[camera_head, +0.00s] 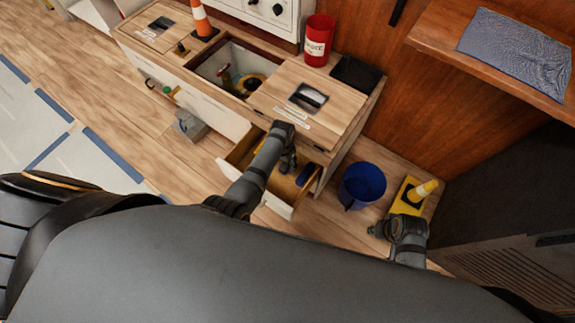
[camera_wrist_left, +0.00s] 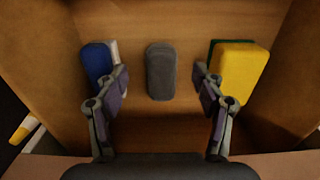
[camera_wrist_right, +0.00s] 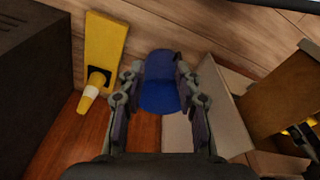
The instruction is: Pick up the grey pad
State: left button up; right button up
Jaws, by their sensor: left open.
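The grey pad (camera_wrist_left: 160,71) lies on the drawer floor in the left wrist view, a dark rounded block centred between my open left fingers and a little beyond their tips. My left gripper (camera_wrist_left: 160,85) is open and empty; in the head view it (camera_head: 287,160) reaches down into the open drawer (camera_head: 285,208). The pad is hidden in the head view. My right gripper (camera_wrist_right: 160,80) is open and empty, and in the head view it shows low near the yellow stand (camera_head: 407,197).
In the drawer, a blue pad (camera_wrist_left: 97,62) lies left of the grey one and a yellow sponge (camera_wrist_left: 240,72) lies right, near the walls. A blue bin (camera_head: 362,185) stands right of the drawer. A red can (camera_head: 318,40) and an orange cone (camera_head: 201,20) stand on the counter.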

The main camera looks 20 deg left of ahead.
aim_at(283, 169)
pick_arm(q)
jog(key=shift+s+a+f+b, duration=0.1)
jog(key=shift+f+b, duration=0.8)
jog(key=shift+b, duration=0.15)
pick_arm(e)
notch_tip(283, 169, up, 5)
jog(key=a, duration=0.1)
pick_arm(q)
notch_tip(283, 169, down, 3)
jog(key=b, duration=0.4)
jog(key=shift+f, duration=0.15)
pick_arm(e)
jog(key=f, duration=0.1)
jog(key=a+f+t+y, duration=0.1)
jog(key=a+f+t, duration=0.1)
jog(key=shift+w+a+f, duration=0.15)
jog(key=shift+w+f, duration=0.1)
jog(key=shift+w, duration=0.05)
pick_arm(q)
jog(key=c, duration=1.2)
